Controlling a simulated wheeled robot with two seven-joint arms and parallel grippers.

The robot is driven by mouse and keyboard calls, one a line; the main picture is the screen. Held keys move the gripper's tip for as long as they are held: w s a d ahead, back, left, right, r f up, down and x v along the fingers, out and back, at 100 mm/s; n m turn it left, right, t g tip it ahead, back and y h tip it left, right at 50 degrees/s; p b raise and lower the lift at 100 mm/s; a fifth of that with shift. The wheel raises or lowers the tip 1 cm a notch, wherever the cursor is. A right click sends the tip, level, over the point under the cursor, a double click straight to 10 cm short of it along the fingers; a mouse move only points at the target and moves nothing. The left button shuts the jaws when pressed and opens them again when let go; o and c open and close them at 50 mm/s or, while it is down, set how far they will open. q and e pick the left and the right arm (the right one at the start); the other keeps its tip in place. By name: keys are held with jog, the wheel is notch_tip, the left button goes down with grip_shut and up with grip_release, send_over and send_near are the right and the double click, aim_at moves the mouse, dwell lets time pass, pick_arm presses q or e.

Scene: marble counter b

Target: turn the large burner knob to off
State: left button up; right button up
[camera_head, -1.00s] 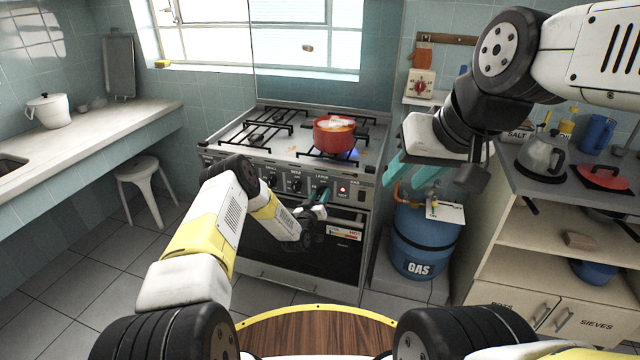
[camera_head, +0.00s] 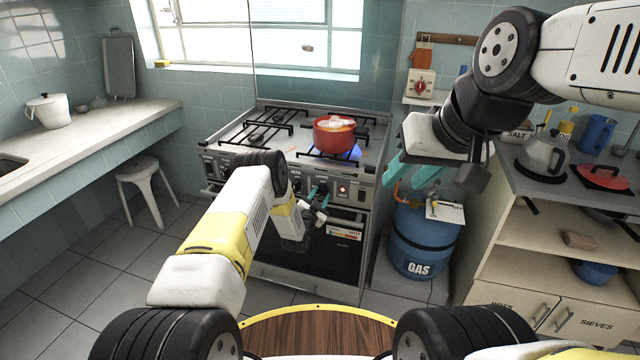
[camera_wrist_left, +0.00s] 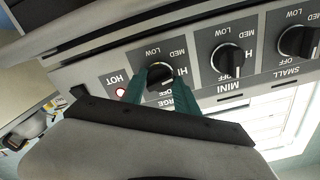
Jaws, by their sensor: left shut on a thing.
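The large burner knob (camera_wrist_left: 158,74) is a dark round knob on the stove's front panel, at the centre of the left wrist view. Its printed labels appear upside down there, and the fingers partly cover it. My left gripper (camera_wrist_left: 157,83) is shut on the knob, one teal finger on each side. In the head view my left gripper (camera_head: 317,194) is at the panel, below the red pot (camera_head: 334,138). Blue flame glow (camera_head: 354,152) shows beside the pot. My right gripper (camera_head: 409,174) is open and empty, raised right of the stove.
The mini knob (camera_wrist_left: 228,60) and small knob (camera_wrist_left: 298,42) are beside the held knob. A blue gas cylinder (camera_head: 425,238) stands right of the stove. A white stool (camera_head: 147,185) stands to the left.

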pick_arm(q)
jog(key=shift+m, duration=0.4)
jog(key=m, duration=0.4)
jog(key=shift+d, duration=0.1)
jog(key=shift+m, duration=0.8)
